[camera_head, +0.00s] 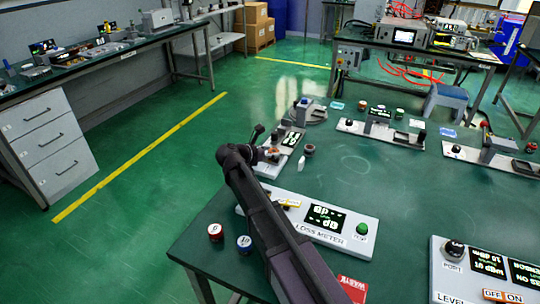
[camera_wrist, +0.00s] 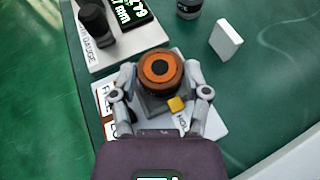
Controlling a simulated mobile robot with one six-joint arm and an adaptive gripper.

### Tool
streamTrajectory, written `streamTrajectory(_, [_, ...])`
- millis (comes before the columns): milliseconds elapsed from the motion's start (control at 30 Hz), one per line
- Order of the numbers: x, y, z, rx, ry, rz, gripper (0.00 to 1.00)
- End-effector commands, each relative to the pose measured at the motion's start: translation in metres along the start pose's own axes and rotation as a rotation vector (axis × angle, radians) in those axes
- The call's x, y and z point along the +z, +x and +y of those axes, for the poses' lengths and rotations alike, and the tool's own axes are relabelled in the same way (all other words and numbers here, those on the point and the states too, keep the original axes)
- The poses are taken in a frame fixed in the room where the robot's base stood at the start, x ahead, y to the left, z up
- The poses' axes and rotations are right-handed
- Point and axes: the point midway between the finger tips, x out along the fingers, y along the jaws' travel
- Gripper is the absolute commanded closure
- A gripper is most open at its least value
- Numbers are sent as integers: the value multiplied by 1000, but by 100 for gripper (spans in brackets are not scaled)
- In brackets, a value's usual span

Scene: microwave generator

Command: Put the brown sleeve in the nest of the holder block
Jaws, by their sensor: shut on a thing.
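The brown sleeve (camera_wrist: 148,70) is a short round piece with an orange-brown top and a dark centre. My gripper (camera_wrist: 160,75) has one finger on each side of it and is shut on it. A grey block, which looks like the holder block (camera_wrist: 155,105), shows below the sleeve in the wrist view, on a white plate with partly hidden lettering. A yellow piece (camera_wrist: 176,104) is on its near right corner. The sleeve hides the nest, so I cannot tell whether it is in it or above it. In the head view my gripper (camera_head: 268,154) is at the table's left edge.
A gauge with a black knob (camera_wrist: 94,18) stands just beyond the block. A white upright block (camera_wrist: 226,40) and a dark cylinder (camera_wrist: 189,8) stand to the right. The loss meter (camera_head: 318,219) lies beside my arm. Open table lies to the right.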

Motion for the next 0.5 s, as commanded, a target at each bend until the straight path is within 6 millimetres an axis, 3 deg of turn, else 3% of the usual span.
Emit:
streamTrajectory(433, [-4,1,0,0,0,0,97])
streamTrajectory(467, [-3,1,0,0,0,0,34])
streamTrajectory(500, [-2,1,0,0,0,0,22])
